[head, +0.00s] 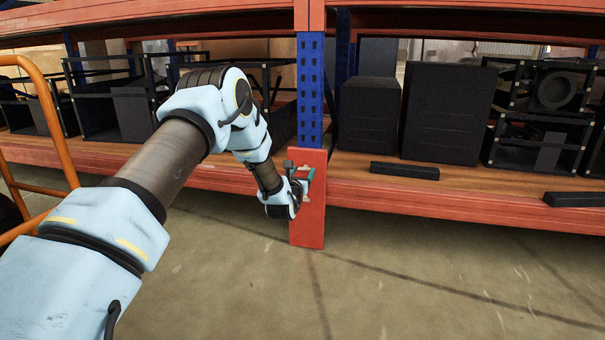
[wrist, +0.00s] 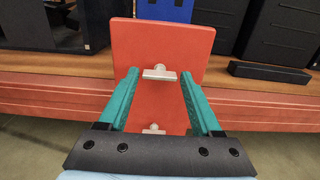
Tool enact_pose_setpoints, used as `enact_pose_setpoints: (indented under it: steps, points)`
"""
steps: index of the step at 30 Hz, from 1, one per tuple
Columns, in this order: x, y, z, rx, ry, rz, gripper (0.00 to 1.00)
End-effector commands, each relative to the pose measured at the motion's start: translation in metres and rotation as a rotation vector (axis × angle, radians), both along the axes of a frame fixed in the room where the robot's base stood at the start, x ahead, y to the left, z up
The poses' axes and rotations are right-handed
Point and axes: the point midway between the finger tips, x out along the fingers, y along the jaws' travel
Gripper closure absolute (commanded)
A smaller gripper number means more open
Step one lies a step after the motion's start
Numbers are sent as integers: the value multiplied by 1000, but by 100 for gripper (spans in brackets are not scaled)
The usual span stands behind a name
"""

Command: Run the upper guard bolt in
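The red upright guard (head: 308,225) stands at the foot of the blue rack post, and its flat face fills the middle of the wrist view (wrist: 160,45). The upper guard bolt (wrist: 160,73) has a pale, wide bar-shaped head lying roughly level on that face. A second, lower bolt (wrist: 153,130) shows below it, just above my gripper's dark base. My gripper (wrist: 159,72) is open, with its teal fingers to the left and right of the upper bolt and a gap on each side. In the head view my gripper (head: 304,174) is at the guard, and my wrist hides part of it.
The blue post (head: 311,90) rises above the guard. An orange shelf beam (head: 430,200) runs behind it, with black boxes (head: 447,110) and dark frames on the shelf. An orange rail (head: 50,115) stands at left. The floor in front is clear.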

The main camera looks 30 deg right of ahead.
Motion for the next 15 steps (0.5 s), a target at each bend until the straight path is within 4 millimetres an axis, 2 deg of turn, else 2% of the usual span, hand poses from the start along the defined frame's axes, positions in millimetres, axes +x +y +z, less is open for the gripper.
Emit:
enact_pose_setpoints:
  steps: [2, 15]
  points:
    - [0, 0, 0, 0, 0, 0, 44]
    - [0, 0, 0, 0, 0, 0, 94]
